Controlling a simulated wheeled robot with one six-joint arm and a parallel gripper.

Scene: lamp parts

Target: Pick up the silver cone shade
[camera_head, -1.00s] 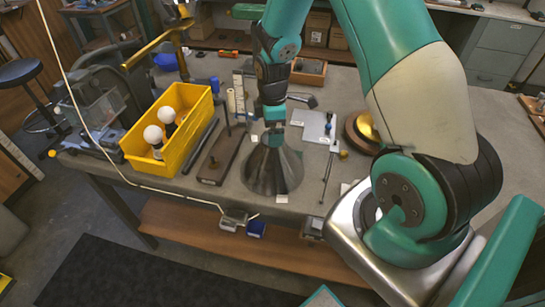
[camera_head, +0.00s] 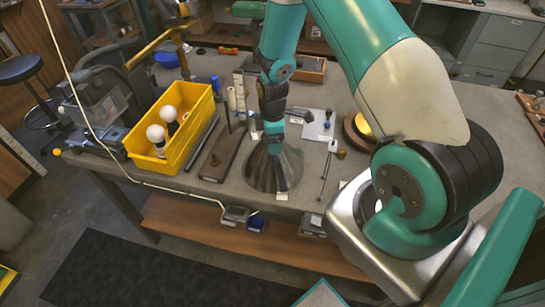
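The silver cone shade (camera_head: 272,172) stands upright on the grey workbench (camera_head: 425,125), wide end down, near the front edge in the head camera view. My gripper (camera_head: 274,147) points down right at the narrow top of the shade. The gripper hides the shade's top. The fingers are small and dark in this view, so I cannot tell whether they are open or shut, or whether they touch the shade.
A yellow bin (camera_head: 172,133) with white bulbs stands to the left. A brown wooden base (camera_head: 222,155) with an upright rod is close left of the shade. A white plate (camera_head: 319,126) and a thin metal rod (camera_head: 327,172) lie to the right. Free bench lies farther right.

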